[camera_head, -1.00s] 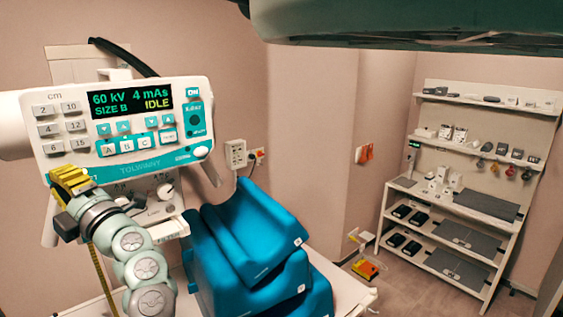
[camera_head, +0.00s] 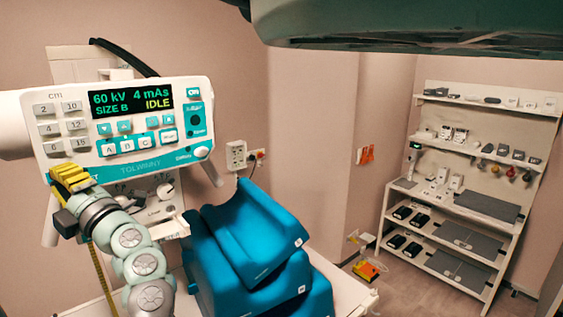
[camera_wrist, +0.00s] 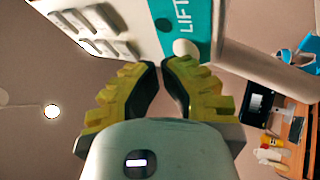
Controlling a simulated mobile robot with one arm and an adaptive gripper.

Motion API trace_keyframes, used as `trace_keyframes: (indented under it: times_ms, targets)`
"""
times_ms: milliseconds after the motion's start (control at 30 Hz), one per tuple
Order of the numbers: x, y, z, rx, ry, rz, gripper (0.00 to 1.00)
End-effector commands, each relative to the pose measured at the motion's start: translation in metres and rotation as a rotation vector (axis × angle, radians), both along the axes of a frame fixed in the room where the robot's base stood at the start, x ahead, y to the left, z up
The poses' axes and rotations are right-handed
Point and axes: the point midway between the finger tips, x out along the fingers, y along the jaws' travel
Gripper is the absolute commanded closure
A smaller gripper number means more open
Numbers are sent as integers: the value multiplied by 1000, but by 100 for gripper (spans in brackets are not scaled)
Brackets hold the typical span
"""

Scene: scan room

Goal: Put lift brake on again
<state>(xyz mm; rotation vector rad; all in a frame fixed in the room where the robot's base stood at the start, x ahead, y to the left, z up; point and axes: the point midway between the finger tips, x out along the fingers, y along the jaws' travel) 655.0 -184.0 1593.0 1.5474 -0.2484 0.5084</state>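The white and teal control panel (camera_head: 130,164) is at the left in the head view, its display reading 60 kV, 4 mAs, SIZE B, IDLE. My gripper (camera_head: 72,178) with yellow fingers is at the panel's lower left corner and covers most of a label there. In the wrist view a teal strip reads LIFT (camera_wrist: 183,17), with a round white button (camera_wrist: 184,48) below the word. My gripper (camera_wrist: 160,66) has its fingertips drawn almost together, with nothing between them. The tips are just below and left of the button; I cannot tell whether they touch the panel.
Blue wedge cushions (camera_head: 255,245) are stacked on a white surface right of the panel. A shelf rack (camera_head: 460,145) with small items stands at the far right. A yellow-orange object (camera_head: 366,271) lies on the floor. A dark green overhead part (camera_head: 410,28) spans the top.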

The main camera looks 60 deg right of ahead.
Motion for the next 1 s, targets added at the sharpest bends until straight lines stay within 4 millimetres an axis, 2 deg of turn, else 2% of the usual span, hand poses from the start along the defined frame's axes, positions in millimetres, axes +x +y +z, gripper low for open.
trace_keyframes:
  times_ms: [300,633,1000]
  targets:
    - [-1,1,0,0,0,1,100]
    - [-15,4,0,-1,1,0,100]
    - [-18,4,0,0,0,-2,100]
